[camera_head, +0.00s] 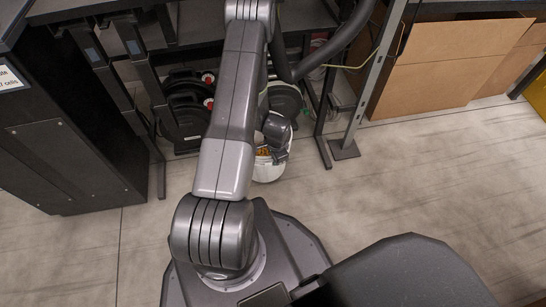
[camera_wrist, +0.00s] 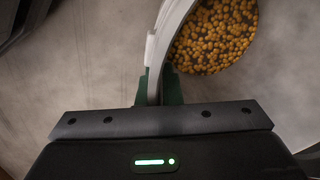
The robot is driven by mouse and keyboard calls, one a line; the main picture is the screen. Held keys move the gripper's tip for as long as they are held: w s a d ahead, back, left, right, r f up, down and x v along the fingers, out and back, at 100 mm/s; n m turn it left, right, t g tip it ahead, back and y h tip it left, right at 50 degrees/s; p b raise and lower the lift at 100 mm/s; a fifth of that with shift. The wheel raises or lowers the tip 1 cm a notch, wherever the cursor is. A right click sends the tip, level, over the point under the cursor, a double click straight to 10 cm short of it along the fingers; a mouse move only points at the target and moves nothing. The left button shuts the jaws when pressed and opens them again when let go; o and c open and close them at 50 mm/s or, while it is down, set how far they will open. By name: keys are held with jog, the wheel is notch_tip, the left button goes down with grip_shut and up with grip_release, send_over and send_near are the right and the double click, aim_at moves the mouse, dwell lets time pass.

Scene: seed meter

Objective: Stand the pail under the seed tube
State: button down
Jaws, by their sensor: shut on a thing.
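The white pail (camera_head: 268,174) hangs or stands low beside my arm in the head view, with orange-yellow seeds inside. In the wrist view, its pale wall (camera_wrist: 168,32) runs between the two green-sided fingers of my gripper (camera_wrist: 157,84), which is shut on it. The seeds (camera_wrist: 215,35) show to the right of that wall. In the head view my gripper (camera_head: 275,150) is at the pail's rim and partly hides it. I cannot tell whether the pail touches the floor. A thick dark curved tube (camera_head: 342,42) at the top may be the seed tube; its lower end is unclear behind my arm.
Black round weights or wheels (camera_head: 188,108) sit under the bench at left. A dark cabinet (camera_head: 70,130) stands far left. A grey metal post (camera_head: 362,105) and a cardboard box (camera_head: 440,70) stand right. The floor (camera_head: 430,180) at right is clear.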

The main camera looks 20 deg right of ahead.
jog(key=shift+f+b, duration=0.8)
jog(key=shift+f, duration=2.1)
jog(key=c, duration=2)
grip_release()
jog(key=shift+f, duration=0.15)
jog(key=shift+c, duration=0.2)
jog(key=o, duration=0.4)
jog(key=shift+o, duration=0.2)
notch_tip(320, 180, up, 12)
jog(key=p, duration=0.4)
jog(key=shift+s+r, duration=0.2)
jog(key=shift+s, duration=0.25)
